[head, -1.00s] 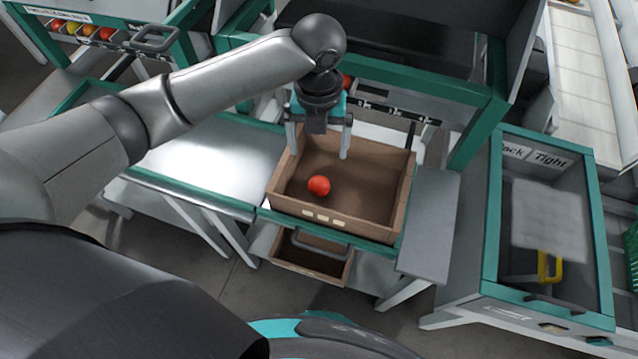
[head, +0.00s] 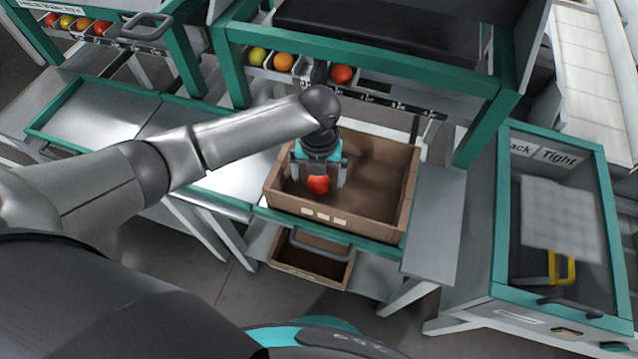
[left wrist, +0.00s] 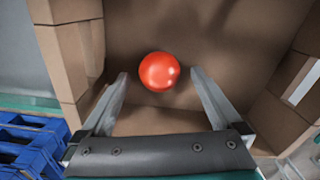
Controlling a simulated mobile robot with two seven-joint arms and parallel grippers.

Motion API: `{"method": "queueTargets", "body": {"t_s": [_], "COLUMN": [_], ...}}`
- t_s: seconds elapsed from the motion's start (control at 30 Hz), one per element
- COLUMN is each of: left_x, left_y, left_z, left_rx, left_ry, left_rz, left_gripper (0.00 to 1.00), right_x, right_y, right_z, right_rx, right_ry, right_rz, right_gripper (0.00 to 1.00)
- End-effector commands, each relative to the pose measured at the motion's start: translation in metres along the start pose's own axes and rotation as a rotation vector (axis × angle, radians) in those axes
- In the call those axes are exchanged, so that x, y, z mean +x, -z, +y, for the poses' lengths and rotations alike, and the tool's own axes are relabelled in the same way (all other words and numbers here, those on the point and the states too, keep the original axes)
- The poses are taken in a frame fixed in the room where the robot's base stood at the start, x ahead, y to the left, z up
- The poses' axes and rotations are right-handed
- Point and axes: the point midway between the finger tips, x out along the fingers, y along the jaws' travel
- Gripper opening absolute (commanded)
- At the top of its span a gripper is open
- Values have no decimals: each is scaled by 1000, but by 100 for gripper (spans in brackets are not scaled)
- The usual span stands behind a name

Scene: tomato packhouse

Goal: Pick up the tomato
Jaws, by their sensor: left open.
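The red tomato (head: 318,184) lies in a brown cardboard box (head: 385,222) on the bench, toward the box's left side. It also shows in the left wrist view (left wrist: 159,71), just beyond and between the fingertips. My left gripper (head: 317,182) is inside the box, directly over the tomato, pointing down. In the left wrist view its two fingers (left wrist: 158,78) are spread apart with nothing held between them. Whether a finger touches the tomato I cannot tell. My right gripper is not in view.
The box walls stand close around the gripper. A second box (head: 311,258) sits on a shelf below. Behind, a rack holds a yellow-green (head: 257,56), an orange (head: 284,62) and a red tomato (head: 341,75). A teal-framed bin (head: 497,225) stands at right. Blue crates (left wrist: 33,140) show at lower left in the wrist view.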

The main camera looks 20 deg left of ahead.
Motion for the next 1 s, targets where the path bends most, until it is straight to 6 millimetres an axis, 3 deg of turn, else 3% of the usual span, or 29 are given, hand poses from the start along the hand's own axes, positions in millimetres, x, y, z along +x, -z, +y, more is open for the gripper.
{"method": "queueTargets", "body": {"t_s": [0.1, 0.33, 0.87, 1.0], "left_x": [10, 9, 9, 9], "left_y": [0, 0, 0, 0], "left_z": [0, 0, 0, 0], "left_rx": [-1, 0, -1, -1], "left_ry": [-1, 0, 0, 0], "left_rz": [1, 0, 0, -1], "left_gripper": [98, 97, 38, 36], "right_x": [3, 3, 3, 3], "right_y": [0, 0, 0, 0], "right_z": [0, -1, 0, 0], "right_rx": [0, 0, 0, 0], "right_ry": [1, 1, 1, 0], "right_rz": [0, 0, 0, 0], "right_gripper": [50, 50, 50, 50]}}
